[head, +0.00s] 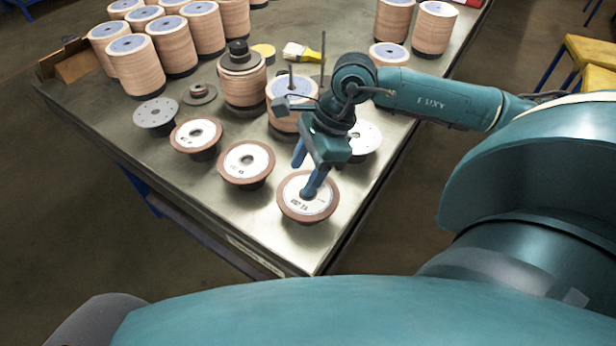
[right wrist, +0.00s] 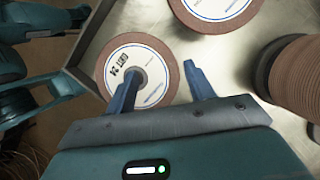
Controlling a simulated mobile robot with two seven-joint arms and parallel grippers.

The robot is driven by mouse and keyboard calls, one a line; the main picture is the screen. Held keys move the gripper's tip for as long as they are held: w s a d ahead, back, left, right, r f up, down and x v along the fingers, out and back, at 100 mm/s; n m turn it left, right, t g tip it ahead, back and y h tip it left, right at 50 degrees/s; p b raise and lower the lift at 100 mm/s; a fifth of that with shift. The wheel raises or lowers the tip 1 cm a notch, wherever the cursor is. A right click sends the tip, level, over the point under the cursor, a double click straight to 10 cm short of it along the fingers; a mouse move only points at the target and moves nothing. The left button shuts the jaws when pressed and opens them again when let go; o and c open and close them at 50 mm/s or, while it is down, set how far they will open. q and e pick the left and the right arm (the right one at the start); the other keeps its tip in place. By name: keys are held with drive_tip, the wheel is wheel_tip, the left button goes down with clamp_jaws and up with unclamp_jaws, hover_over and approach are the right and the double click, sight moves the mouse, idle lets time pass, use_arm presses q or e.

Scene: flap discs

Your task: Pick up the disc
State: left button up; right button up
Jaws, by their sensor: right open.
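A flap disc (head: 291,203) with a brown rim and a white printed label lies near the front corner of the table. It also shows in the right wrist view (right wrist: 124,62). My right gripper (head: 303,179) is open, with its blue fingers pointing down. One finger overlaps the middle of this disc in both views, and the other is off toward its edge; I cannot tell whether either touches. My left gripper is not in view.
Two similar discs lie to the left, a nearer one (head: 233,171) and a farther one (head: 187,138). A grey plate (head: 155,116), disc stacks (head: 140,70) and a yellow brush (head: 303,53) are farther back. The table edge (head: 240,246) is close to the front disc.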

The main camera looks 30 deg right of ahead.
drive_tip(key=c, duration=0.8)
drive_tip(key=shift+r, duration=0.15)
